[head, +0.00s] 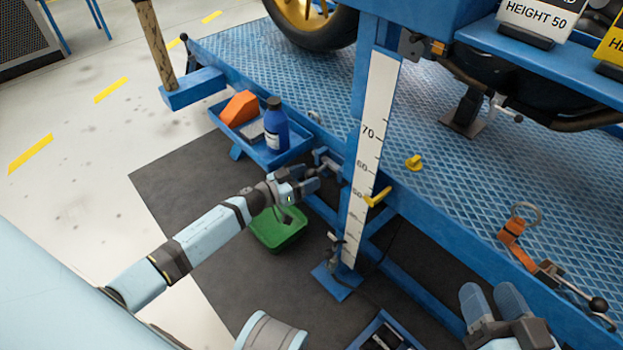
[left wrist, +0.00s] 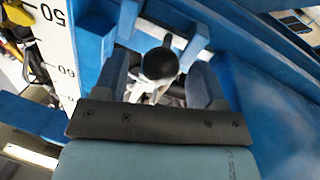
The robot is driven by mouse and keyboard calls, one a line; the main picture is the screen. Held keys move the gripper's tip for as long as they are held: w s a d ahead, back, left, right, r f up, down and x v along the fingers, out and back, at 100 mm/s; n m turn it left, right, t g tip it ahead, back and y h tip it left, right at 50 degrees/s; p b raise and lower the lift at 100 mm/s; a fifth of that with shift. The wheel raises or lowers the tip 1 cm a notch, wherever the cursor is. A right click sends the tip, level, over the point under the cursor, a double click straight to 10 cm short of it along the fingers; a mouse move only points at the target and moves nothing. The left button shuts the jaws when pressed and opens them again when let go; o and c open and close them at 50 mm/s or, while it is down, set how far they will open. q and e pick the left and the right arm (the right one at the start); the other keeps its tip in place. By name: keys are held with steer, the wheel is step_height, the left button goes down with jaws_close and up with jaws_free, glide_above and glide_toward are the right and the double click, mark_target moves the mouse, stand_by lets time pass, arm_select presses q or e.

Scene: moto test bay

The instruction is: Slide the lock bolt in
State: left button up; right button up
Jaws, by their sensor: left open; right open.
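The lock bolt (left wrist: 160,64) shows in the left wrist view as a round black knob end-on, with a pale metal part below it. The knob lies between the two fingers of my left gripper (head: 312,178), which are apart. I cannot tell whether they touch it. In the head view, grey metal hardware (head: 326,158) sits at the blue post just beyond that gripper, and the gripper partly hides it. How far the bolt is in cannot be told. My right gripper (head: 493,299) is open and empty at the lower right, in front of the platform edge.
The blue post carries a white height scale (head: 373,120) with a yellow pointer (head: 378,197). A blue tray (head: 290,158) holds a blue bottle (head: 276,128) and an orange item (head: 239,108). A green bin (head: 278,232) stands below my left arm.

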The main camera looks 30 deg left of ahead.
arm_select(q)
steer(key=shift+x, duration=0.9)
arm_select(e)
steer(key=shift+w+d, duration=0.1)
steer(key=shift+w, duration=0.1)
arm_select(q)
steer(key=shift+c, duration=0.2)
jaws_close()
steer(key=shift+d+r, duration=0.1)
steer(key=shift+d, duration=0.1)
steer(key=d+p, duration=0.1)
steer(key=s+d+p, duration=0.1)
steer(key=d+p, duration=0.2)
steer(key=shift+s+d+r, duration=0.1)
steer(key=shift+s+d, duration=0.1)
steer(key=shift+s, duration=0.1)
steer(key=shift+s+d+f, duration=0.1)
steer(key=shift+d+f, duration=0.15)
arm_select(e)
steer(key=r+t, duration=0.1)
steer(key=r, duration=0.1)
steer(key=r+t, duration=0.1)
steer(key=r, duration=0.2)
steer(key=shift+s+m, duration=0.2)
steer(key=shift+m, duration=0.2)
